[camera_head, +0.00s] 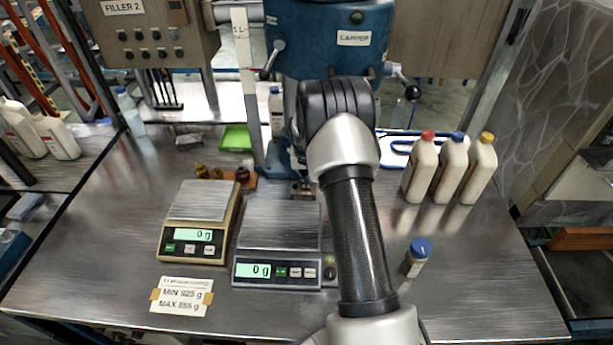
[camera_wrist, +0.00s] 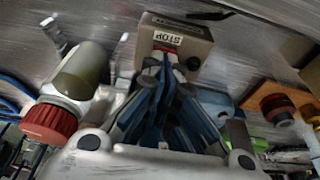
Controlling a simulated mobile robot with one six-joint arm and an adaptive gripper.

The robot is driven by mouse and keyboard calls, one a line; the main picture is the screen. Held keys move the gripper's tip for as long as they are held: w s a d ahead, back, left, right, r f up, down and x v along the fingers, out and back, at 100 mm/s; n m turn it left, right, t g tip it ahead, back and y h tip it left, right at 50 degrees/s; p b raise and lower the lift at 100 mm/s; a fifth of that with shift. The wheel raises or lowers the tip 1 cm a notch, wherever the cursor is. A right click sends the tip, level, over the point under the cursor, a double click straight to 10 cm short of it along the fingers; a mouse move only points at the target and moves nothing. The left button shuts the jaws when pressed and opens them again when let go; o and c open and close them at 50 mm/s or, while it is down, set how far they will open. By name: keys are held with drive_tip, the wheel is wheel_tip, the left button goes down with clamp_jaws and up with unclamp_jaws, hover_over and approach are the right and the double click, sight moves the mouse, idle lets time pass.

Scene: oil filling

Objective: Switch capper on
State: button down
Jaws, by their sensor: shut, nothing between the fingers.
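The blue capper (camera_head: 305,45) stands at the back middle of the bench in the head view, with a "CAPPER" label on its front. My arm stretches up the picture in front of it and hides part of its lower body. In the wrist view, a small tan box (camera_wrist: 200,42) carries a "STOP" label and dark round knobs. My gripper (camera_wrist: 165,65) is shut and empty, its blue and dark fingers pointing at the box. The fingertips overlap its near face; I cannot tell whether they touch it. In the head view my gripper is hidden behind the arm.
Two scales (camera_head: 197,203) (camera_head: 278,222) reading 0 g stand left of my arm. A green tray (camera_head: 236,138) lies behind the scales.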

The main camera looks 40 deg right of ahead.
drive_tip(key=shift+r, duration=0.1)
drive_tip(key=v, duration=1.1)
drive_tip(key=shift+s+r, duration=0.15)
drive_tip(key=shift+r, duration=0.2)
